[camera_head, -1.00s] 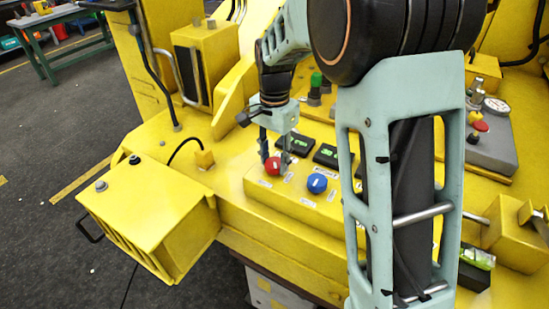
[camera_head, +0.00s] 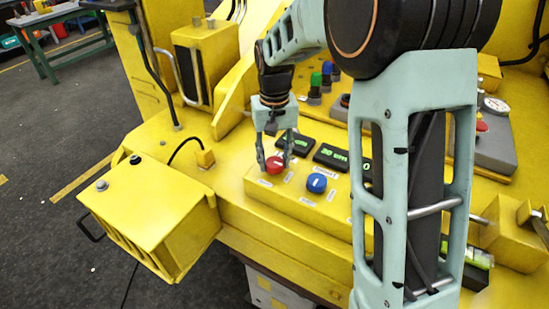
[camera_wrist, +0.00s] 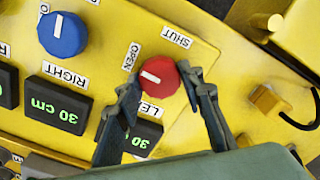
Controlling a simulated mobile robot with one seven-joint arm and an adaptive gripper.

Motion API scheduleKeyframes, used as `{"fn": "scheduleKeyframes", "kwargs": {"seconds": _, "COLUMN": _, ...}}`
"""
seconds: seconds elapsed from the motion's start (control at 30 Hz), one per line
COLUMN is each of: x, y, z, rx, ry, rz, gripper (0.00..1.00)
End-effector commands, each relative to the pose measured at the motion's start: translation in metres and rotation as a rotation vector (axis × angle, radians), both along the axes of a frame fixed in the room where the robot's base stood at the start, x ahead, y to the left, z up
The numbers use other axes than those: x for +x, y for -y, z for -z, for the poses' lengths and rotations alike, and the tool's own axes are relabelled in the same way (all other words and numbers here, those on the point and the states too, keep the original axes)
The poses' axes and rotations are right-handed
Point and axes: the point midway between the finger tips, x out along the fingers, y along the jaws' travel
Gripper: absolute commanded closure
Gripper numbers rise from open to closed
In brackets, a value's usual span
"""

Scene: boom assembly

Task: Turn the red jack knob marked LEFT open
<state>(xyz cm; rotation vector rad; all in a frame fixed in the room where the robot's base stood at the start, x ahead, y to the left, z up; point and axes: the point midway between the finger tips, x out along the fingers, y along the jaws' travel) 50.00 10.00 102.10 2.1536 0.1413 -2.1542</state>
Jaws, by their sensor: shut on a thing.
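The red knob (camera_head: 275,166) is at the left end of the yellow control panel, and it also shows in the wrist view (camera_wrist: 159,75). Its white mark points left in the wrist view, near the OPEN label (camera_wrist: 132,57). The SHUT label (camera_wrist: 176,37) is above right. The label beside the knob (camera_wrist: 146,110), partly hidden by a finger, reads LE. My gripper (camera_head: 274,160) has one finger on each side of the knob and is shut on it. The display (camera_wrist: 134,137) beside the knob is partly covered by a finger and shows 30 cm.
A blue knob (camera_head: 316,183) sits close to the right in the head view; its display (camera_wrist: 58,104) reads 30 cm beside a RIGHT label. A yellow box (camera_head: 150,205) stands at left. My arm covers the panel's right part.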

Motion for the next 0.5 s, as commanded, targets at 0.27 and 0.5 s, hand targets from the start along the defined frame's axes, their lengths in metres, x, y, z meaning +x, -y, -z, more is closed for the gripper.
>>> {"fn": "scheduleKeyframes", "kwargs": {"seconds": 0.27, "x": 0.0003, "y": 0.0000, "z": -0.0006, "rx": 0.000, "ry": 0.001, "rz": -0.074, "gripper": 0.89}}
{"fn": "scheduleKeyframes", "kwargs": {"seconds": 0.5, "x": 0.0003, "y": -0.0002, "z": -0.0005, "rx": 0.000, "ry": 0.001, "rz": -0.088, "gripper": 0.89}}
